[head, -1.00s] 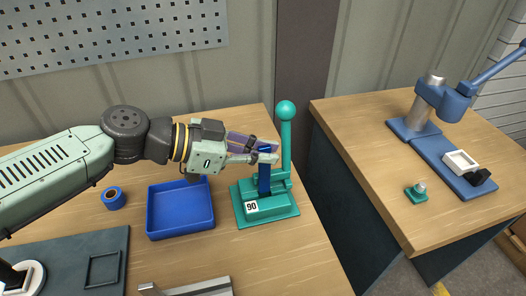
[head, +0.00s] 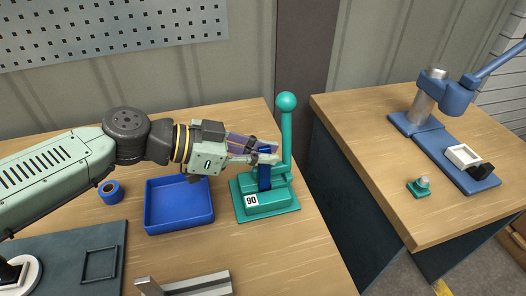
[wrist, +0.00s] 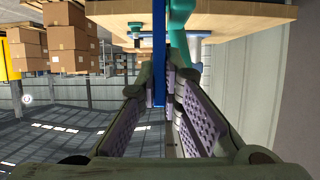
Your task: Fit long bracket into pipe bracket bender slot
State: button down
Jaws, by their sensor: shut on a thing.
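The long bracket (head: 265,180) is a dark blue flat strip, held upright at the green pipe bracket bender (head: 268,206). Its lower end meets the bender body by the "90" label. I cannot tell how deep it sits in the slot, which is hidden. My gripper (head: 264,160) reaches in from the left and is shut on the bracket's upper part, just above the bender and left of its upright lever. In the wrist view, the bracket (wrist: 159,60) runs as a blue strip between the fingers (wrist: 161,95), towards the green bender (wrist: 180,25).
A blue tray (head: 180,228) and a blue ring (head: 108,191) lie left of the bender. A metal bar (head: 190,285) lies at the front. The bender's lever (head: 287,130) stands close to my fingertips. A second bench (head: 360,110) with a blue press stands right, across a gap.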

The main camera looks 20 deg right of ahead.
jog(key=shift+f+b, duration=0.7)
jog(key=shift+f, duration=0.4)
jog(key=c, duration=1.7)
grip_release()
jog(key=v, duration=1.2)
jog(key=shift+s, duration=0.1)
